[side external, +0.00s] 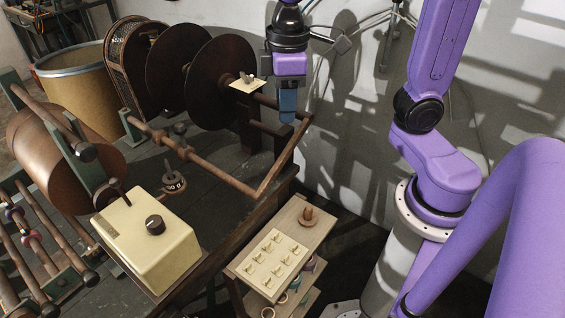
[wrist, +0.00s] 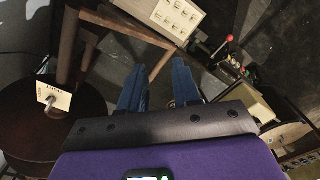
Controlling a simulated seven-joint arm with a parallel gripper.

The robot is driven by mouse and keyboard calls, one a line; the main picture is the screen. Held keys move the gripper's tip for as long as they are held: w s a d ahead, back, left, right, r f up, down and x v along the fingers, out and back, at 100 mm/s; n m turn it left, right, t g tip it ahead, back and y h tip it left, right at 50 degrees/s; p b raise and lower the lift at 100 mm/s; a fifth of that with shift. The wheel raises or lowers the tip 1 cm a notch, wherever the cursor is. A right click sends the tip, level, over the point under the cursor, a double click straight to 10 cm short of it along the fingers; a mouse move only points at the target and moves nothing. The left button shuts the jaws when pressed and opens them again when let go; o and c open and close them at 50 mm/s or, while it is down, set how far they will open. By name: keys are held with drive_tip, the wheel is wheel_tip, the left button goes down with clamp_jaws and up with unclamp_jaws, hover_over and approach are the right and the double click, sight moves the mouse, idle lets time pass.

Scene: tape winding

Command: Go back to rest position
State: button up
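My gripper (side external: 288,104) hangs pointing down in the side external view, just right of the large dark discs and above the far end of the brown rod frame. In the wrist view its two blue fingers (wrist: 158,76) are apart, with nothing between them. The gripper is open and empty. A small cream plate with a wing-shaped knob (side external: 247,85) sits left of the gripper on the axis of the nearest dark disc (side external: 222,75). This plate also shows at the left of the wrist view (wrist: 54,98).
The brown rod frame (side external: 225,168) lies close below my gripper. A cream box with a black knob (side external: 148,240) stands on the dark bench. A wooden stand holds a switch panel (side external: 270,264). A grey wall (side external: 345,110) rises behind; a copper-brown drum (side external: 62,160) is left.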

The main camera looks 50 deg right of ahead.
drive_tip(key=s+d+f+n, duration=0.2)
drive_tip(key=s+f, duration=0.1)
drive_tip(key=s, duration=0.4)
drive_tip(key=s+d+f+n, duration=0.2)
drive_tip(key=s+f, duration=0.2)
drive_tip(key=s, duration=0.3)
